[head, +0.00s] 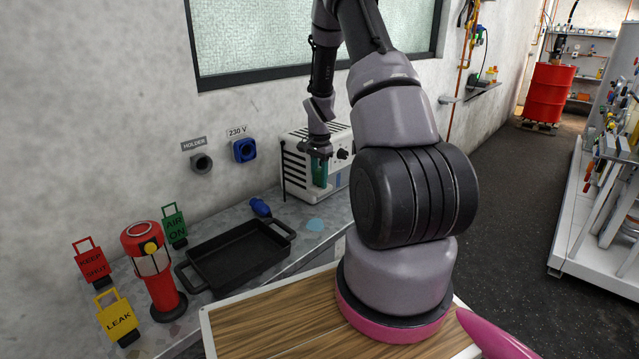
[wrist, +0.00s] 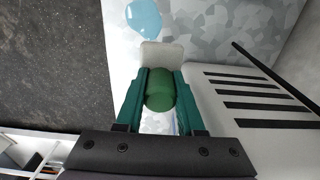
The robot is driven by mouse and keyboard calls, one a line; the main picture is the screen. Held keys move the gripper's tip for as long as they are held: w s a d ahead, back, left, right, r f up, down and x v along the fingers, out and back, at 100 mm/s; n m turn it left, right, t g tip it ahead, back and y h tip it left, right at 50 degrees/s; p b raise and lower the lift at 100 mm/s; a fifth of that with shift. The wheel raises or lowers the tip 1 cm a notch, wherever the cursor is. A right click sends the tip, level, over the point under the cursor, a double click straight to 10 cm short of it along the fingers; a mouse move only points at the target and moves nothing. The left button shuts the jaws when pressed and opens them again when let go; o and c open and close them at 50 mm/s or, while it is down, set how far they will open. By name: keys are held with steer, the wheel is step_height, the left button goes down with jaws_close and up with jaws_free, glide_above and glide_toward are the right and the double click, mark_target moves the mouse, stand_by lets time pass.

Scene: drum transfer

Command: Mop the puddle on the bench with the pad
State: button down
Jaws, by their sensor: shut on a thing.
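The puddle (head: 315,225) is a small light blue patch on the grey speckled bench (head: 295,212), in front of the white box. It also shows at the top of the wrist view (wrist: 144,18). My gripper (head: 319,174) is beside the front of the white box, over the bench and behind the puddle. In the wrist view my gripper's green fingers (wrist: 161,88) are shut on the pad's round green handle (wrist: 160,90).
The white slotted box (head: 297,166) stands close by my gripper; a thin dark rod (head: 283,170) rises at its left. A black tray (head: 238,256), blue plug (head: 260,207), red lamp (head: 153,270) and several coloured tags stand left. The bench around the puddle is clear.

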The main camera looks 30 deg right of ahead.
steer(key=shift+r, duration=1)
steer(key=s+a, duration=0.2)
steer(key=s, duration=0.5)
steer(key=shift+s+a, duration=0.2)
steer(key=shift+s, duration=0.1)
